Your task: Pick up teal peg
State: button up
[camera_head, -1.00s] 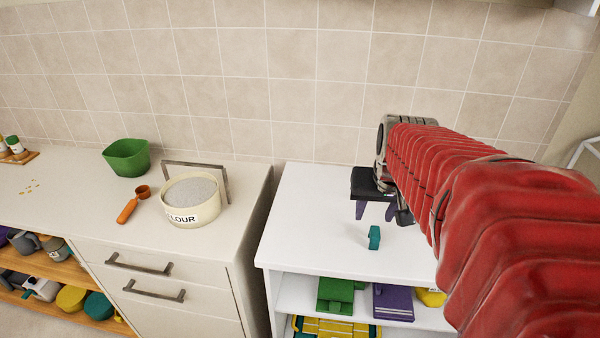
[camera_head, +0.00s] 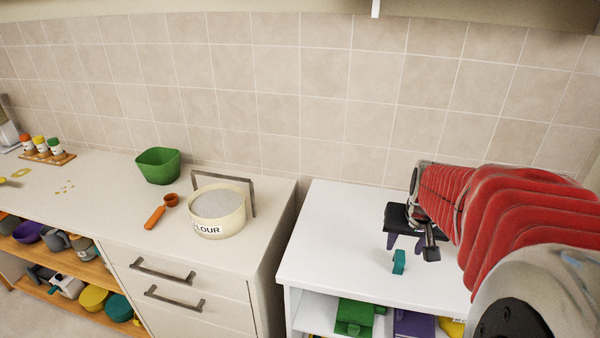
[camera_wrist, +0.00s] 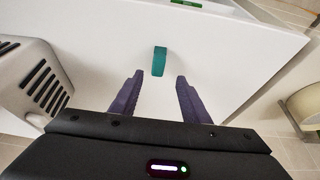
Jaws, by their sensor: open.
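The teal peg (camera_head: 399,261) stands on the white cupboard top (camera_head: 330,232), near its front edge. In the wrist view the peg (camera_wrist: 159,61) is a short teal block just beyond the fingertips and roughly midway between them. My gripper (camera_head: 405,245) is open and empty, with its purple fingers pointing down just behind the peg in the head view. The fingers also show in the wrist view (camera_wrist: 158,85), spread apart on either side of the peg's line. The gripper is not touching the peg as far as I can see.
The cream flour pot (camera_head: 218,212), an orange scoop (camera_head: 162,211) and a green bowl (camera_head: 158,166) stand on the counter at left. Shelves below hold a green item (camera_head: 354,316) and a purple one (camera_head: 414,322). The cupboard top left of the peg is clear.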

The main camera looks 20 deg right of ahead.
aim_at(400, 255)
jog(key=shift+x, duration=1.55)
jog(key=shift+x, duration=2.65)
jog(key=shift+d, duration=0.1)
jog(key=shift+r, duration=0.1)
jog(key=shift+c, duration=0.2)
grip_shut()
